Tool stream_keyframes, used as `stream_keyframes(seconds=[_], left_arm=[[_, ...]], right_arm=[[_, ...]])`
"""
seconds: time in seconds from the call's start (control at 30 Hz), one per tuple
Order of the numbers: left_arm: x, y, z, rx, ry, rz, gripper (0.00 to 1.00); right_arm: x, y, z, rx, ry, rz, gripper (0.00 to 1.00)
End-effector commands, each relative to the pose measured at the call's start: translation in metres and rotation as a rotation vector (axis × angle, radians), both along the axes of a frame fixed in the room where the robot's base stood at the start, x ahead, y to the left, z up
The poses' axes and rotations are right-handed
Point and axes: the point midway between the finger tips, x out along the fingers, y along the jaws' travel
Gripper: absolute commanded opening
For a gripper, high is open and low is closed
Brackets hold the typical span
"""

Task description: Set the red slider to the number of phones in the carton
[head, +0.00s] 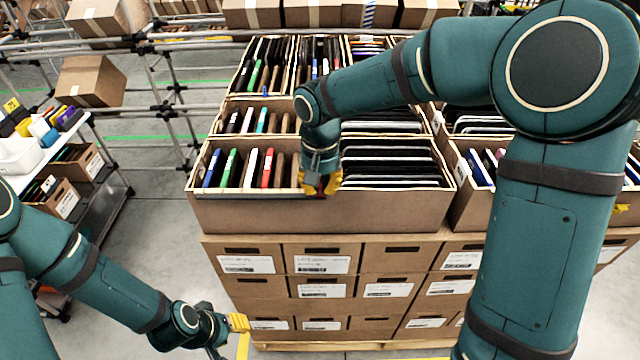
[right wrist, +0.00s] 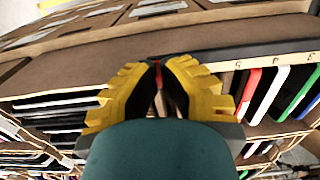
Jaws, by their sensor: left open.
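The front carton (head: 300,215) has upright thin devices in its left compartment: blue (head: 213,168), green, white, red (head: 267,168) and brown ones. Its right compartment holds a stack of dark, flat devices (head: 390,160). My right gripper (head: 320,184) is at this rim, near the compartment divider. In the right wrist view its yellow fingers (right wrist: 157,80) close around a small red piece, the red slider (right wrist: 157,66), mostly hidden by the fingers. My left gripper (head: 238,322) is open and empty, low before the stacked boxes.
More filled cartons stand behind and to the right (head: 480,165). Labelled boxes (head: 320,260) are stacked below the front carton. A cart (head: 90,190) with bins and a pipe rack stand at the left. The floor (head: 150,230) between cart and stack is open.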

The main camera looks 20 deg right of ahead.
Motion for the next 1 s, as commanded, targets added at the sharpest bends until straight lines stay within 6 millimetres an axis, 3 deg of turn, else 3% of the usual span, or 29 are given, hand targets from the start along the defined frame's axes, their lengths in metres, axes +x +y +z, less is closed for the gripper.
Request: stream_keyframes(seconds=[0.17, 0.4, 0.5, 0.67, 0.93, 1.0], left_arm=[[0.000, 0.000, 0.000, 0.000, 0.000, 0.000, 0.39], [0.000, 0.000, 0.005, -0.001, 0.000, 0.000, 0.39], [0.000, 0.000, 0.008, -0.001, 0.000, 0.000, 0.39], [0.000, 0.000, 0.009, -0.002, 0.000, 0.000, 0.39], [0.000, 0.001, 0.009, -0.002, 0.000, 0.000, 0.39], [0.000, 0.001, 0.009, -0.002, 0.000, 0.000, 0.39]], right_arm=[[0.007, 0.024, 0.000, 0.000, 0.000, 0.006, 0.00], [0.026, 0.089, 0.001, -0.001, -0.001, 0.006, 0.00], [0.031, 0.107, 0.001, -0.001, 0.000, 0.003, 0.00], [0.035, 0.121, 0.000, 0.000, -0.001, 0.000, 0.00], [0.035, 0.121, 0.000, 0.000, -0.001, -0.001, 0.00], [0.035, 0.121, 0.000, 0.000, -0.001, -0.001, 0.24]])
